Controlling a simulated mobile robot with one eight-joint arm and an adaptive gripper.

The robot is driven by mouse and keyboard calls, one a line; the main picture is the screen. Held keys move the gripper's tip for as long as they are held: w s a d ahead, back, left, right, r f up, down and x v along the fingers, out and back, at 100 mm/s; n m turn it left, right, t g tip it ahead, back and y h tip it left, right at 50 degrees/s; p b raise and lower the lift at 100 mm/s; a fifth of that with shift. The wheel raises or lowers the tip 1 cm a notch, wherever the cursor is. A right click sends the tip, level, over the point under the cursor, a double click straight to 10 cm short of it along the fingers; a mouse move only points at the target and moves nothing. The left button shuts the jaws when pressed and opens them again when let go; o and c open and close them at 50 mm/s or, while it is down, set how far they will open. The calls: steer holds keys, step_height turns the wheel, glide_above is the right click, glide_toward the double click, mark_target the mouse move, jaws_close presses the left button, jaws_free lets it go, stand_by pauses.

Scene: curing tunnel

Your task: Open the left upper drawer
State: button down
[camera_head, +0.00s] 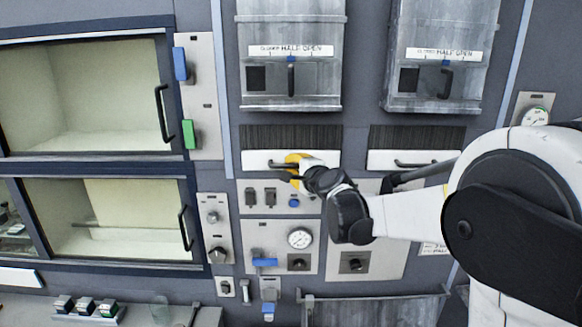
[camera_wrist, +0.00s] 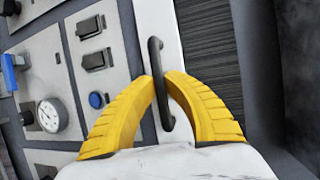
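The left upper drawer (camera_head: 257,158) has a white front with a dark bar handle, below a black bristled strip in the head view. I cannot see a clear gap around its front; it looks closed or nearly so. My gripper (camera_head: 291,172) is at this handle in the head view. In the wrist view, the yellow fingertips of my gripper (camera_wrist: 162,78) come together on both sides of the dark handle (camera_wrist: 156,55) and appear to touch it. The white drawer front (camera_wrist: 147,18) runs upright in that view. Part of the handle is hidden by the fingers.
A similar white drawer (camera_head: 440,156) is to the right, partly behind my arm. Half-open metal hatches (camera_head: 290,90) hang above. A switch panel (camera_head: 268,197) with a blue button and a gauge panel (camera_head: 281,245) lie just below. Glass-doored chambers (camera_head: 85,95) stand left.

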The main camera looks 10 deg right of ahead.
steer(key=s+a+p, duration=0.1)
steer(key=s+a, duration=0.3)
steer(key=s, duration=1.5)
steer(key=shift+a, duration=0.2)
steer(key=c, duration=1.4)
jaws_free()
steer(key=shift+c, duration=0.2)
steer(key=shift+s, duration=0.1)
steer(key=v, duration=1.1)
steer(key=shift+s+r, duration=0.15)
steer(key=shift+s, duration=0.2)
